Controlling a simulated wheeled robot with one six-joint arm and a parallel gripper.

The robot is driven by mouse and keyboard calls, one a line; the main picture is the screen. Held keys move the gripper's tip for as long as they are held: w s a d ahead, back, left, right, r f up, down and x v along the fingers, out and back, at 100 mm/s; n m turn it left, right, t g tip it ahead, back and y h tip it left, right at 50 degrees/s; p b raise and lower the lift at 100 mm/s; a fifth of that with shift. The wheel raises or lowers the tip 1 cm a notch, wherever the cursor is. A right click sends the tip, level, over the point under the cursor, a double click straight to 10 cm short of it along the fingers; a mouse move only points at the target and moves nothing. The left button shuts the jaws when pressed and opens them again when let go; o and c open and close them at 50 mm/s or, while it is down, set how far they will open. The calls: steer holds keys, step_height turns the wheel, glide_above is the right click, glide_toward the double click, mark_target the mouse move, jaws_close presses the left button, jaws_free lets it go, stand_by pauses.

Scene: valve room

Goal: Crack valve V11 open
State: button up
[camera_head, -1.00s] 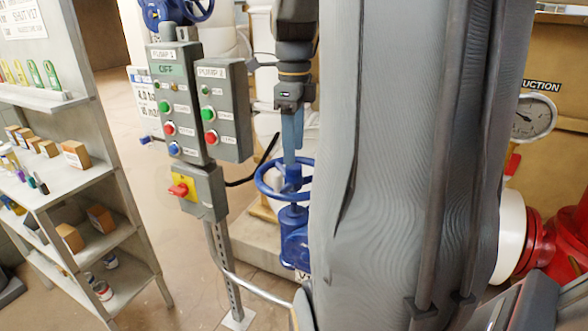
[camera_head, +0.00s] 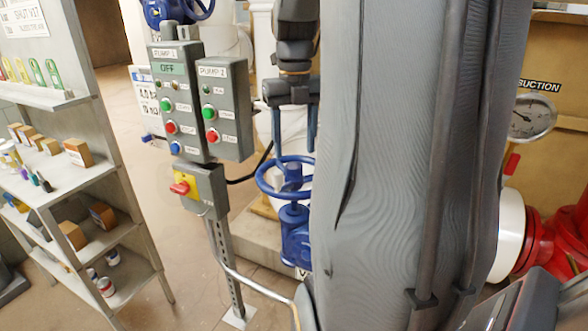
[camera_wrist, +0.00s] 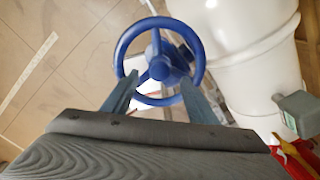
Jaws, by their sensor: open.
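A blue handwheel (camera_head: 262,184) sits on a blue valve body (camera_head: 294,222) in the head view, left of my arm. Only part of a tag shows low on the valve, so I cannot read its number. My gripper (camera_head: 294,147) points down over the wheel, with its two fingers apart and nothing held between them. In the wrist view, the handwheel (camera_wrist: 123,52) lies ahead of my gripper (camera_wrist: 159,80), with the hub seen between the fingers. The fingertips overlap the near rim in that picture. I cannot tell whether they touch it.
A post carries the Pump 1 and Pump 2 boxes (camera_head: 181,103) with a yellow-red switch (camera_head: 184,188), close left of the valve. A shelf (camera_head: 72,190) stands at far left. A gauge (camera_head: 531,117) and red pipework (camera_head: 555,240) are at right. Floor shows between shelf and post.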

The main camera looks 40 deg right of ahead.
steer(key=shift+w+d+f+b, duration=0.1)
steer(key=shift+w+f+b, duration=0.2)
steer(key=shift+b, duration=0.8)
steer(key=b, duration=0.5)
steer(key=shift+m, duration=0.3)
steer(key=b, duration=0.4)
steer(key=shift+s, duration=0.15)
steer(key=shift+s+r+m+b, duration=0.2)
steer(key=shift+m+b, duration=0.1)
steer(key=shift+b, duration=0.3)
steer(key=shift+f, duration=0.15)
